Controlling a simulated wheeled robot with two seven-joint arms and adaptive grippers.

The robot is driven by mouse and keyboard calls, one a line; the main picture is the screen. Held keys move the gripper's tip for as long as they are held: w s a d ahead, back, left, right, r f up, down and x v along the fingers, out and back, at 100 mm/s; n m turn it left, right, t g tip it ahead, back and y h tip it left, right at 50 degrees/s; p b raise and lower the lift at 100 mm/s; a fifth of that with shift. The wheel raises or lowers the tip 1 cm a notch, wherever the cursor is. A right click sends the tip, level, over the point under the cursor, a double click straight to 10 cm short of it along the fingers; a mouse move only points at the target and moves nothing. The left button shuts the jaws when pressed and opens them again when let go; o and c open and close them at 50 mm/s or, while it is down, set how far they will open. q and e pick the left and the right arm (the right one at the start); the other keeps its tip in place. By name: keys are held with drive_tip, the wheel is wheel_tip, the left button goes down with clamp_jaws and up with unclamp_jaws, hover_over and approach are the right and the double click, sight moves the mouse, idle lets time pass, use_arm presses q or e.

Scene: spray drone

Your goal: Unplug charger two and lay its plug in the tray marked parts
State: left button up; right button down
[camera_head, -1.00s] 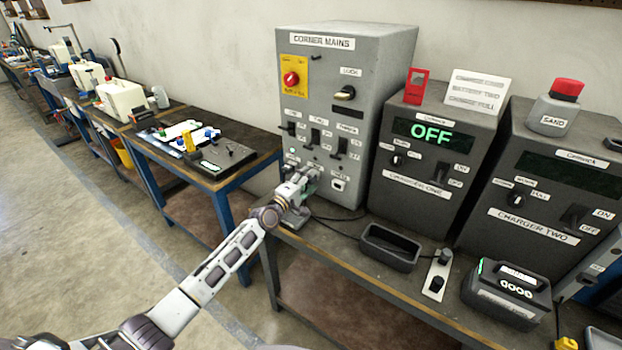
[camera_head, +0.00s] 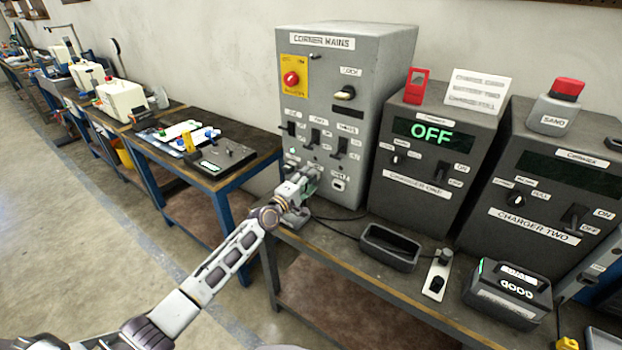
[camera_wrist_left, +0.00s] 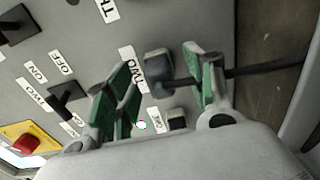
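Charger two (camera_head: 540,195) is the dark box at the right in the head view, its display dark. A dark plug (camera_wrist_left: 158,72) sits at the grey panel beside a label reading TWO in the left wrist view; its black cable (camera_wrist_left: 265,68) runs right, past one finger. My left gripper (camera_head: 306,182) is at the lower front of the CORNER MAINS cabinet (camera_head: 335,110). Its green-padded fingers are spread on either side of the plug, with gaps visible. An empty dark tray (camera_head: 364,252) stands on the bench; I can read no marking on it. My right gripper is out of view.
Charger one (camera_head: 425,200) shows OFF. A small switch block (camera_head: 436,283) and a battery pack (camera_head: 507,295) reading GOOD stand right of the tray. A second socket (camera_wrist_left: 178,120) is near the plug.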

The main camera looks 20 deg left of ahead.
use_arm(q)
clamp_jaws()
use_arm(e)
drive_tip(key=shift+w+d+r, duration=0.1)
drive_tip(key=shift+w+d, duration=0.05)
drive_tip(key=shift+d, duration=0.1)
use_arm(q)
drive_tip(key=shift+s, duration=0.1)
drive_tip(key=shift+s+a, duration=0.2)
drive_tip(key=shift+s, duration=0.25)
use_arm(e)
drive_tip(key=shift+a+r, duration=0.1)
use_arm(q)
drive_tip(key=shift+p+v, duration=0.75)
drive_tip(key=shift+v, duration=1.65)
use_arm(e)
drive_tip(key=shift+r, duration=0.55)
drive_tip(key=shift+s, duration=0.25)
